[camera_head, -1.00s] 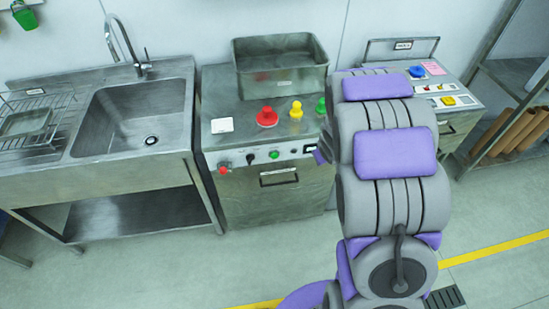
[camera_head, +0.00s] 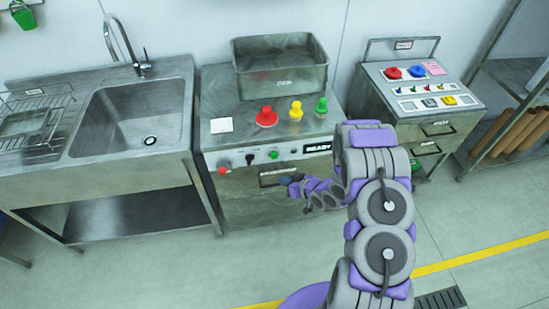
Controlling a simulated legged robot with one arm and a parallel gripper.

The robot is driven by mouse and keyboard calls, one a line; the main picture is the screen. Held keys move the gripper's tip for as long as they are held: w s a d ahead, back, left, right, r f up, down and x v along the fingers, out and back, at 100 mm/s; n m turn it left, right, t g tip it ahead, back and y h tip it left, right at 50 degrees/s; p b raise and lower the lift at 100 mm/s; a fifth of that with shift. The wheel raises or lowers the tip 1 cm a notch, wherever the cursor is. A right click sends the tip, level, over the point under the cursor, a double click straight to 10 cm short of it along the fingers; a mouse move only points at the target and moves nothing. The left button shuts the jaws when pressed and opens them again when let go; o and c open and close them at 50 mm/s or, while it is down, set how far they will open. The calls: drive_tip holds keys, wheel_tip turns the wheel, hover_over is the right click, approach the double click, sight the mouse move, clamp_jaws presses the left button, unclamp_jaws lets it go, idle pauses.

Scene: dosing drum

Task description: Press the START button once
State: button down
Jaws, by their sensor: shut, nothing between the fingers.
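The dosing machine (camera_head: 212,140) has a front control strip with a small green button (camera_head: 273,155) in a light ring; I cannot read a START label on it. A black knob (camera_head: 249,159) and a red button (camera_head: 222,170) sit left of it. A small dark display (camera_head: 318,147) to the right reads READY. My gripper (camera_head: 288,182) is shut and empty, in front of the machine's drawer front. It is just below and right of the green button in the picture, apart from it. My wrist covers part of the drawer front.
On the machine top stand red (camera_head: 266,117), yellow (camera_head: 296,110) and green (camera_head: 321,106) knob-like pieces, a white card (camera_head: 221,125) and a metal bin (camera_head: 280,83). A sink (camera_head: 130,120) is at left. A cabinet (camera_head: 425,90) with coloured buttons is at right.

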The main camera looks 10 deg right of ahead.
sight(274, 155)
drive_tip(key=shift+s+a+f+y, duration=0.2)
drive_tip(key=shift+a+y, duration=0.1)
drive_tip(key=shift+a, duration=0.1)
drive_tip(key=shift+w, duration=0.15)
drive_tip(key=w+p, duration=0.2)
drive_tip(key=w, duration=0.6)
drive_tip(key=shift+w, duration=0.3)
drive_tip(key=shift+w+r+p, duration=0.1)
drive_tip(key=shift+w+p, duration=0.5)
drive_tip(key=shift+w, duration=0.3)
idle(2.7)
drive_tip(key=shift+s, duration=0.95)
